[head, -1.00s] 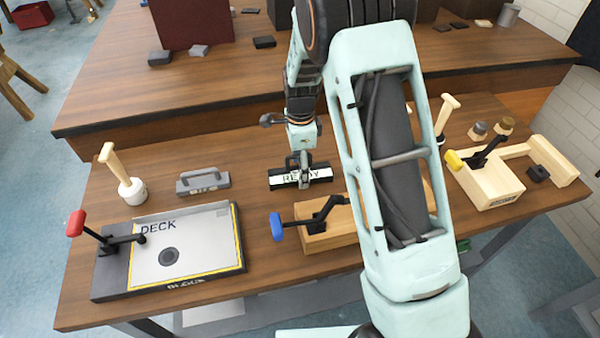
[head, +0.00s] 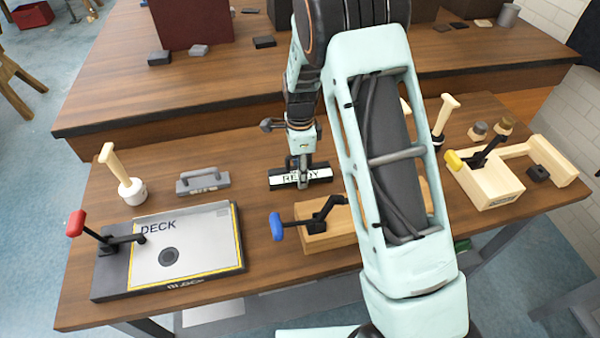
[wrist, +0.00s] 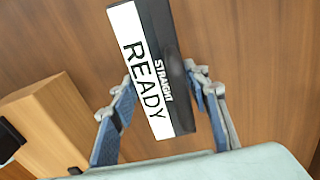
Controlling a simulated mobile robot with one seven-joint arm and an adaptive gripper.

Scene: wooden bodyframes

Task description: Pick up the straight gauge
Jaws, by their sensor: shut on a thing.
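The straight gauge (head: 284,182) is a black bar with a white face marked READY, on the table in the middle of the head view. In the wrist view the gauge (wrist: 148,68) also bears the word STRAIGHT. My gripper (head: 304,183) is over the middle of the gauge and covers part of its label. In the wrist view my gripper (wrist: 162,82) has one finger on each side of the gauge and is shut on it. The head view shows no clear gap between gauge and table.
A wooden fixture with a blue-handled clamp (head: 278,226) stands just in front of the gauge. A grey handled block (head: 203,183) lies to its left, with the DECK plate (head: 190,245) nearer. A wooden fixture with a yellow-handled clamp (head: 490,185) is at right.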

